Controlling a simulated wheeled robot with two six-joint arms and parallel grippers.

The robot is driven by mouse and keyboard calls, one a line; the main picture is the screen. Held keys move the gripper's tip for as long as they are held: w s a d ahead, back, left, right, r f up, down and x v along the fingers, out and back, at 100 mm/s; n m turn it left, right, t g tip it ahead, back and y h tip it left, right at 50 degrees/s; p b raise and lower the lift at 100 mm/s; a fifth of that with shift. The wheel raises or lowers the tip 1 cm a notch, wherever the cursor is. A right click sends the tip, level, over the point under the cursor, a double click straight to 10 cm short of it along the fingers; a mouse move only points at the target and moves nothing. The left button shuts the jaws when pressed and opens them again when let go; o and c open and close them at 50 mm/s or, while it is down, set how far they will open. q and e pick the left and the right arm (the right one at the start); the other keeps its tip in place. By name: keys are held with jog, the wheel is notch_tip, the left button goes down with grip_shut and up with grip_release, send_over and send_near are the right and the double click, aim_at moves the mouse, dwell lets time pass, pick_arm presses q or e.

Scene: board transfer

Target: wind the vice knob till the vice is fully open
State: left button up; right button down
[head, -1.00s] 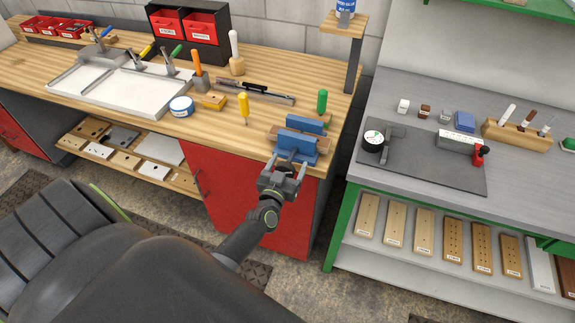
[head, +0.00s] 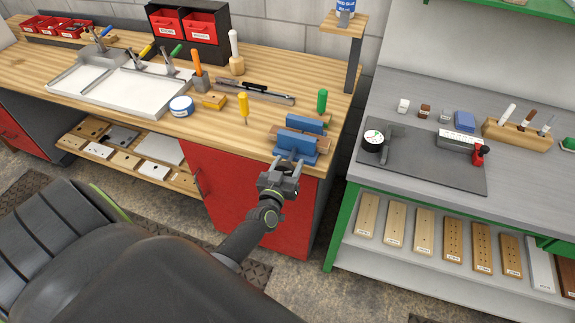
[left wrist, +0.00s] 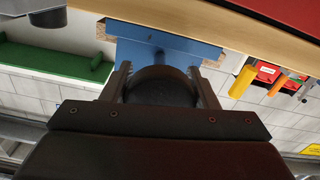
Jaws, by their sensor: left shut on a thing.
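The blue vice (head: 297,143) is at the front right corner of the wooden workbench. Its rear blue jaw (head: 304,124) stands behind the front one, with wooden facings between them. My left gripper (head: 283,172) is at the vice's front, just past the bench edge. In the left wrist view, a dark round knob (left wrist: 160,88) sits between the two fingers, which are shut on it. The blue vice body (left wrist: 160,45) shows beyond the knob. The knob is mostly hidden by the gripper in the head view. My right gripper is not in view.
A green-handled tool (head: 322,101) stands upright behind the vice, and a yellow-handled screwdriver (head: 244,106) stands to its left. A grey bench (head: 415,185) with a dark mat is to the right, across a gap. Red cabinet doors (head: 235,195) lie below the vice's bench.

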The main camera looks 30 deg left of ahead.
pick_arm(q)
jog(key=n, duration=0.5)
jog(key=n+b, duration=0.1)
jog(key=n, duration=0.4)
jog(key=shift+d, duration=0.1)
jog(key=shift+n, duration=0.4)
jog(key=o, duration=1)
jog(key=shift+c, duration=0.2)
